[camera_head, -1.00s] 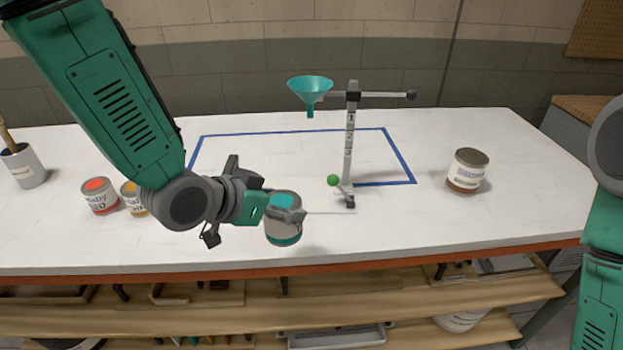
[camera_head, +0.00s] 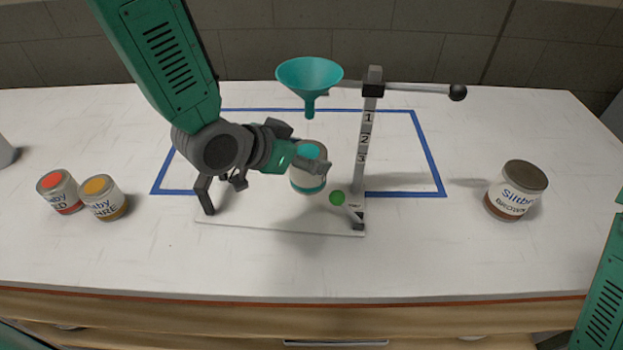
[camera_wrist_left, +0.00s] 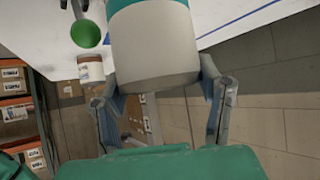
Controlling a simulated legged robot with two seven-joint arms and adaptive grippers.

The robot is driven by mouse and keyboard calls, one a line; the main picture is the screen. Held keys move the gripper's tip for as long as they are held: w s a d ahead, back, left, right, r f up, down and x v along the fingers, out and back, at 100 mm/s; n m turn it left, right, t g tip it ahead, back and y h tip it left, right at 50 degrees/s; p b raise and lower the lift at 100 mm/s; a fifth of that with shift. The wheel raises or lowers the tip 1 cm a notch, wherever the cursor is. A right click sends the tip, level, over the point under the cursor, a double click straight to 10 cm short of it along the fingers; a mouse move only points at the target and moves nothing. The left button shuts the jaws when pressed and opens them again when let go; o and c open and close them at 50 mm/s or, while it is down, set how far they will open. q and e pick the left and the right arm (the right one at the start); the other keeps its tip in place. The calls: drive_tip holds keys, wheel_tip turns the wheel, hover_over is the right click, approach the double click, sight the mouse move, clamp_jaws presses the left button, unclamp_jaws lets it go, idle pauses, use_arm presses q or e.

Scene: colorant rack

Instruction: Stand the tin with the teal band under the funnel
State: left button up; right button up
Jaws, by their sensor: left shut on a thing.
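The tin with the teal band (camera_head: 308,181) has a teal top and is held by my left gripper (camera_head: 308,165), which is shut on it. The tin shows large between the two fingers in the left wrist view (camera_wrist_left: 155,50). It is roughly upright and seems raised over the white base plate (camera_head: 280,225) of the stand. The teal funnel (camera_head: 309,76) hangs from the stand's arm, above and behind the tin in the head view. Exact alignment beneath the spout is hard to tell. My right gripper is out of view.
The stand's numbered post (camera_head: 364,145) rises right of the tin, with a green ball (camera_head: 337,198) low beside it. Red (camera_head: 60,192) and ochre (camera_head: 104,199) tins stand left, a brown tin (camera_head: 516,190) right. Blue tape (camera_head: 434,160) outlines an area around the stand.

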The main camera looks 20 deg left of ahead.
sight(310, 180)
use_arm(q)
drive_tip(key=f, duration=0.7)
drive_tip(key=shift+w+d+f, duration=0.1)
drive_tip(key=shift+w+d, duration=0.1)
drive_tip(key=shift+w, duration=0.05)
drive_tip(key=shift+a, duration=0.1)
drive_tip(key=o, duration=1.1)
drive_tip(key=shift+f, duration=0.1)
drive_tip(key=shift+c, duration=0.2)
drive_tip(key=shift+o, duration=0.2)
